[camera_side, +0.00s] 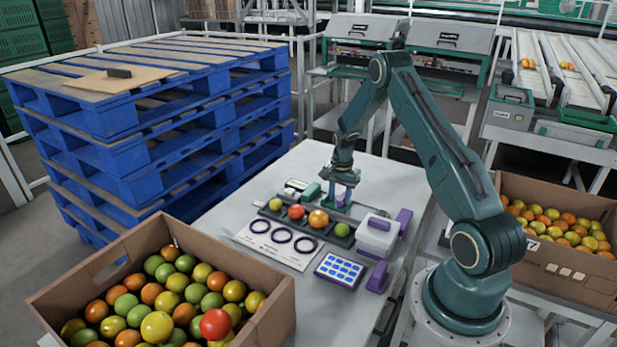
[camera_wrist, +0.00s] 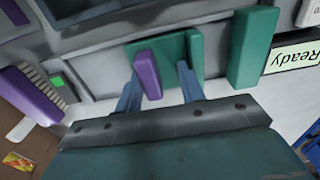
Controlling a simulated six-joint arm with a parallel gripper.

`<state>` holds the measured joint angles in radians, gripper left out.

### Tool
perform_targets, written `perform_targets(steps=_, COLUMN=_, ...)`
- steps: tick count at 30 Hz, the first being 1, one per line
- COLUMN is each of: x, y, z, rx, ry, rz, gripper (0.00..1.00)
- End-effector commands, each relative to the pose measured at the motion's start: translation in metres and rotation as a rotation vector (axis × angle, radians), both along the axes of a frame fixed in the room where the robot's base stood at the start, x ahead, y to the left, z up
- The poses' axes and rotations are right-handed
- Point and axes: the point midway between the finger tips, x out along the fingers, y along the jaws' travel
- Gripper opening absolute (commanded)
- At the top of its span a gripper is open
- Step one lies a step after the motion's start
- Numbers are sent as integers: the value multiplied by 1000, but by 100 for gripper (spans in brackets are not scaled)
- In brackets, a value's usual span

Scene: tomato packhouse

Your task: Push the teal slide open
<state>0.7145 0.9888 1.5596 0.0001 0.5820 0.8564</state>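In the wrist view a flat teal plate (camera_wrist: 173,50) with an upright purple handle (camera_wrist: 147,74) lies in a grey fixture. It looks like the teal slide. A separate teal block (camera_wrist: 252,46) stands to its right, beside a "Ready" display (camera_wrist: 292,57). My gripper (camera_wrist: 160,72) is open, its two fingers on either side of the purple handle. The handle is nearer the left finger; I cannot tell whether they touch. In the side view my gripper (camera_side: 343,200) points down at the fixture, hiding most of the plate. The teal block (camera_side: 310,192) shows just left of it.
A rack of several tomatoes (camera_side: 318,217) and a card with three dark rings (camera_side: 282,237) lie in front of my gripper. A white box (camera_side: 377,234) with purple parts and a blue-patterned panel (camera_side: 341,270) are to the right. Clear table lies behind.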

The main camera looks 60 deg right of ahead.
Motion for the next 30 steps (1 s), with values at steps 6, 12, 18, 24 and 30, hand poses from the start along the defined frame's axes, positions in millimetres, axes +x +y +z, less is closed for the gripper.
perform_targets(steps=6, x=-7, y=2, z=-9, rx=8, ry=15, rz=-4, gripper=38)
perform_targets(steps=12, x=-7, y=2, z=-1, rx=10, ry=15, rz=-4, gripper=38)
perform_targets(steps=18, x=-5, y=3, z=10, rx=9, ry=12, rz=-2, gripper=38)
perform_targets(steps=24, x=-4, y=3, z=19, rx=8, ry=10, rz=0, gripper=38)
perform_targets(steps=30, x=-3, y=3, z=28, rx=7, ry=8, rz=0, gripper=38)
